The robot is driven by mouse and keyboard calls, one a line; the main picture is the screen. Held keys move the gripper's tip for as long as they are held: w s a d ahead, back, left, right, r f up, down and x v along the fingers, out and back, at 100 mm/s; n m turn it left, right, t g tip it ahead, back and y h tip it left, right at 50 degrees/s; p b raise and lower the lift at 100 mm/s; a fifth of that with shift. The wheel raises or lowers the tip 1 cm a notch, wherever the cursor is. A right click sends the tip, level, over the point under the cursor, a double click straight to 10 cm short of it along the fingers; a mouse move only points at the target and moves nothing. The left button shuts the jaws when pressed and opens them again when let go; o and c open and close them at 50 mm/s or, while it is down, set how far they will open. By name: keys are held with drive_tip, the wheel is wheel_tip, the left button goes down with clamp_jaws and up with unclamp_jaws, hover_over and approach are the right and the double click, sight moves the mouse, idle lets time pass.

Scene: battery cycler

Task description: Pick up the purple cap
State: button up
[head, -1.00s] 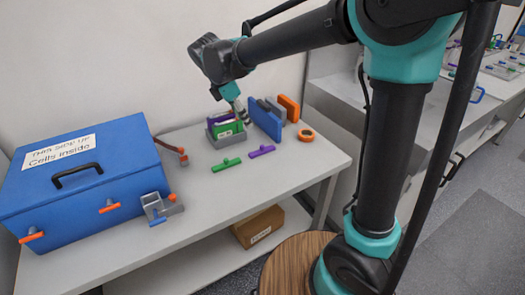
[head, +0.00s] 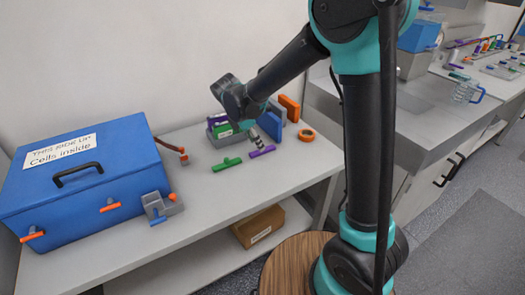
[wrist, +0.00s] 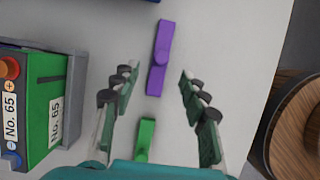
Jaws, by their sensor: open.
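The purple cap (head: 263,151) is a small bar with a raised knob, lying flat on the grey table (head: 215,205). In the wrist view the purple cap (wrist: 160,58) lies lengthwise, centred ahead of my open fingers and apart from them. My gripper (head: 258,140) is above the table just beside the cap in the head view. In the wrist view my gripper (wrist: 155,85) is open, with a finger on each side and nothing held. A similar green cap (head: 226,165) lies left of the purple one; the green cap also shows in the wrist view (wrist: 146,138), partly hidden by my gripper's body.
A grey holder (wrist: 73,100) with a green battery labelled No. 65 (wrist: 40,110) stands left of my gripper. Blue (head: 274,126) and orange (head: 290,108) blocks and an orange ring (head: 307,135) are nearby. A large blue box (head: 90,190) fills the table's left side.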

sight(271, 148)
drive_tip(key=x, duration=0.4)
drive_tip(key=shift+w+d, duration=0.2)
drive_tip(key=shift+c, duration=0.3)
drive_tip(key=c, duration=0.9)
